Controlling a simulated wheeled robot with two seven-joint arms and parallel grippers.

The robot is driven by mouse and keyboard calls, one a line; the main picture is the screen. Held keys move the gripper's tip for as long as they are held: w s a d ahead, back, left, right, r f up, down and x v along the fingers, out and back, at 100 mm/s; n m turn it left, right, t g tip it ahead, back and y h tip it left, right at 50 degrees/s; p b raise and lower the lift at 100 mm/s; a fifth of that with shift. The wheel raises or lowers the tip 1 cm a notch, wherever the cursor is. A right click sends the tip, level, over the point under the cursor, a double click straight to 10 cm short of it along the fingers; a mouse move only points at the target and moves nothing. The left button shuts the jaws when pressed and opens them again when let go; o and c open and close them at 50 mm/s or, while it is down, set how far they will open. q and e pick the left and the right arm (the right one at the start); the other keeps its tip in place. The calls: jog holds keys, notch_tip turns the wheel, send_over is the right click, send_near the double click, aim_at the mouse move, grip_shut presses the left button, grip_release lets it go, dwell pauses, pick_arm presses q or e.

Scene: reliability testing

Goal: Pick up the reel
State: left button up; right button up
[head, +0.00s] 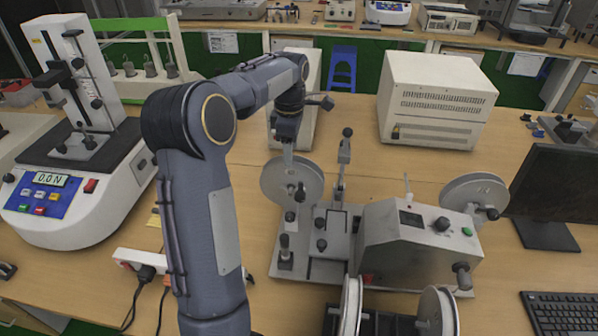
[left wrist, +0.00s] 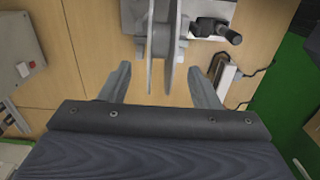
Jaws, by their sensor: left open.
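A grey disc-shaped reel (head: 277,181) stands upright at the left side of a winding machine (head: 400,245). My left gripper (head: 289,152) is above it, pointing down. In the left wrist view my left gripper (left wrist: 171,66) is open, one finger on each side of the reel (left wrist: 170,45), which shows edge-on with two flanges. No contact with the fingers shows. Another reel (head: 470,190) is on the machine's right side, and two pale reels (head: 350,308) (head: 437,312) stand at the front edge. My right gripper is not in view.
A force tester (head: 75,190) stands at the left, with a power strip (head: 150,265) and cables beside it. A white box (head: 437,100) is behind the machine. A monitor (head: 555,190) and keyboard (head: 562,312) are at the right. Posts with knobs (head: 342,160) rise close to the reel.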

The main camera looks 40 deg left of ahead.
aim_at(292, 169)
pick_arm(q)
jog(key=shift+w+a+f, duration=0.1)
jog(key=shift+a+f, duration=0.05)
jog(key=shift+f, duration=0.25)
jog(key=f, duration=0.2)
jog(key=f+p, duration=0.1)
jog(key=f, duration=0.3)
jog(key=shift+d+f, duration=0.3)
jog(key=shift+f, duration=0.1)
jog(key=shift+c, duration=0.5)
jog(key=shift+r, duration=0.1)
grip_shut()
